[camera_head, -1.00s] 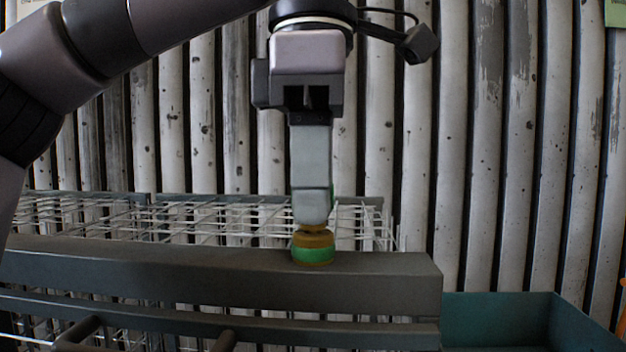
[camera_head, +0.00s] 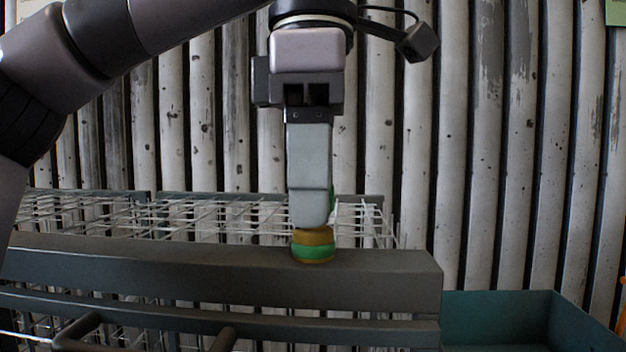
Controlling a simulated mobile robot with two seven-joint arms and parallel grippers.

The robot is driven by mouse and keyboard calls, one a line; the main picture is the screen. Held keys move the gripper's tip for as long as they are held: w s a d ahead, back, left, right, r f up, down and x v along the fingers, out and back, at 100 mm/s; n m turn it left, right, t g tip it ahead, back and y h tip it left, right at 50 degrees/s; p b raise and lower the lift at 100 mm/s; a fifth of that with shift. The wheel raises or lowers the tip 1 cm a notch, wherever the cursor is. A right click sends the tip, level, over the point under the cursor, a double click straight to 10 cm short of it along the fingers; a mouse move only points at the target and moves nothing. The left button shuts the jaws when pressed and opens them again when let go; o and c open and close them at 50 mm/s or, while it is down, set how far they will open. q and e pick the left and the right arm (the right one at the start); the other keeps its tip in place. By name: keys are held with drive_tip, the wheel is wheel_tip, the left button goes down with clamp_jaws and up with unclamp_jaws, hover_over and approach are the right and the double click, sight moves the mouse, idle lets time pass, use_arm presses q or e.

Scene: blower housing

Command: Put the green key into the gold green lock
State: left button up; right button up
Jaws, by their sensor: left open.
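The gold lock with a green band (camera_head: 313,252) stands on the top of the grey beam, near its right part. My left gripper (camera_head: 310,222) points straight down right above the lock, its fingertips at the lock's upper edge. It is open, though the near finger hides the gap between the fingers. A thin strip of green, likely the green key (camera_head: 332,197), shows just behind the right edge of the finger. The rest of it is hidden, so I cannot tell how it sits in the lock. My right gripper is not in view.
The grey beam (camera_head: 150,275) runs across the front. A white wire rack (camera_head: 200,217) lies behind it. A teal bin (camera_head: 500,308) stands at the lower right. A wall of worn pale slats (camera_head: 480,150) closes the back.

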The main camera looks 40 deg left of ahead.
use_arm(q)
wheel_tip(320, 180, up, 7)
drive_tip(key=p, duration=0.5)
